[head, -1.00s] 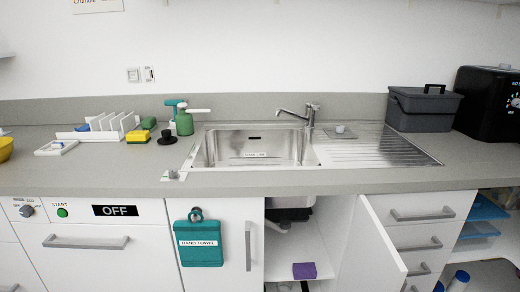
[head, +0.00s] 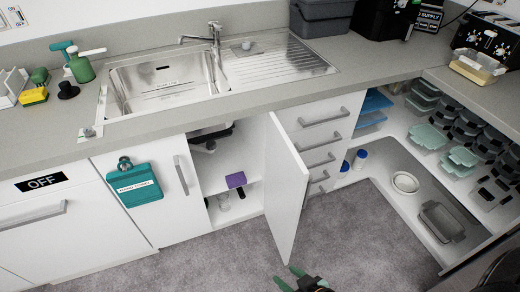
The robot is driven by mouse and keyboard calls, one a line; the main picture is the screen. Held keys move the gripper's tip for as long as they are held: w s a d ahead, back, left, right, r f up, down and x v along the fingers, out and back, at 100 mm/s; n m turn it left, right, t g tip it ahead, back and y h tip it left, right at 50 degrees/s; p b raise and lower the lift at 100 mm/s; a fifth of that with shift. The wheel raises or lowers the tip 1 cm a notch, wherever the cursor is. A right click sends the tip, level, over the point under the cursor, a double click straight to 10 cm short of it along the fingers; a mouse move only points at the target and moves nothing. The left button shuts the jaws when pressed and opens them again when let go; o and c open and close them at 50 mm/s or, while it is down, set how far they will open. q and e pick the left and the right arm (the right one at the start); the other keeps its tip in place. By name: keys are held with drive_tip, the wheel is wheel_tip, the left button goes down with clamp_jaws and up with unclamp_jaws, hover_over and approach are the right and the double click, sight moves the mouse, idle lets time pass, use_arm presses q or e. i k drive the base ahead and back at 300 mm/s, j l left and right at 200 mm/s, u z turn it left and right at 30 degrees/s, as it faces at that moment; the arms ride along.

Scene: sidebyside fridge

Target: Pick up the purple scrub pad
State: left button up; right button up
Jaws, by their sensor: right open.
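The purple scrub pad (head: 236,180) is a small purple block inside the open cupboard under the sink, at the front of a white shelf (head: 208,188). The cupboard door (head: 286,190) stands swung out to the right of it. My right gripper (head: 290,278) shows at the bottom edge, over the floor, with its green fingertips apart and nothing seen between them. It is well apart from the pad, on the near side of the door. My left gripper is not in view.
The sink (head: 165,85) and counter are above. Open shelves with containers (head: 462,158) are at the right. The carpet floor (head: 200,260) is clear.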

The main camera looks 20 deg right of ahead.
sight(233, 181)
drive_tip(key=i+l+u, duration=0.2)
drive_tip(key=l, duration=0.6)
drive_tip(key=l+u, duration=0.15)
drive_tip(key=l, duration=0.65)
drive_tip(key=i+l+u, duration=0.2)
drive_tip(key=l, duration=0.65)
drive_tip(key=k+j, duration=0.05)
drive_tip(key=k, duration=0.05)
